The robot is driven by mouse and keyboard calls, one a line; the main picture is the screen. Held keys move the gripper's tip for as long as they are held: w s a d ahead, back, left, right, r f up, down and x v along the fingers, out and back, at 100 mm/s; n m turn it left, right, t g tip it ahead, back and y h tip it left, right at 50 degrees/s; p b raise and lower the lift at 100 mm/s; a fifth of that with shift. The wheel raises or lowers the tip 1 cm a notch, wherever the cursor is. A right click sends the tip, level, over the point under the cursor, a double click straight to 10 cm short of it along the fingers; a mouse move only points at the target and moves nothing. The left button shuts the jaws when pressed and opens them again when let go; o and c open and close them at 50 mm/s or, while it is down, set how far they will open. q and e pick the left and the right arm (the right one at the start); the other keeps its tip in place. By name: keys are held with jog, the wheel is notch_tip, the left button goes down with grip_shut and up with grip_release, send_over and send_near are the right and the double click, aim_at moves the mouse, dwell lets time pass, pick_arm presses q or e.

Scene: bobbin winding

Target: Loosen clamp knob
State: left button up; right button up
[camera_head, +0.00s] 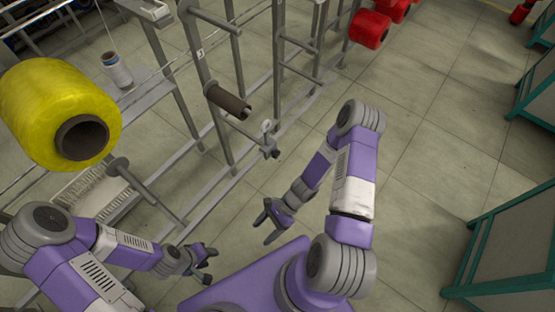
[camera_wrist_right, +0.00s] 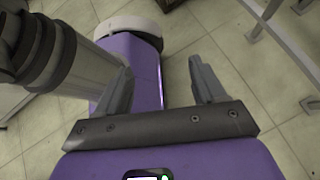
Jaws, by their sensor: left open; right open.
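A small dark clamp (camera_head: 271,151) sits at the end of a bar on the grey rack, with a pale ring-like part (camera_head: 267,126) just above it. Which bit is the knob is too small to tell. My right gripper (camera_head: 262,231) is open and empty, below the clamp in the head view and apart from it. In the right wrist view my right gripper (camera_wrist_right: 160,70) has its fingers spread with nothing between them. My left gripper (camera_head: 211,266) is open and empty at the lower left, apart from the rack.
A brown tube (camera_head: 227,101) sits on a rack peg. A large yellow bobbin (camera_head: 50,105) is at the left, near a white thread cone (camera_head: 116,70). Red bobbins (camera_head: 369,30) hang at the back. Green-framed panels (camera_head: 510,245) stand at the right. The tiled floor (camera_head: 425,150) between is clear.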

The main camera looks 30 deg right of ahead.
jog(key=w+d+m+t+y+b, duration=0.25)
jog(key=w+d+m+t, duration=0.25)
jog(key=w+m+t, duration=0.35)
jog(key=m+t+h+b, duration=0.2)
jog(key=m+t+h, duration=0.4)
jog(key=m+t, duration=0.5)
send_near(278, 155)
jog(key=w+m+g, duration=0.1)
jog(key=w+g, duration=0.1)
jog(key=shift+t, duration=0.25)
jog(key=x, duration=0.2)
jog(key=b+x, duration=0.1)
jog(key=x, duration=0.1)
jog(key=r+x, duration=0.1)
jog(key=x, duration=0.2)
jog(key=shift+a+b, duration=0.2)
jog(key=shift+b, duration=0.1)
jog(key=shift+s, duration=0.1)
jog(key=c, duration=1.1)
jog(key=shift+o, duration=0.2)
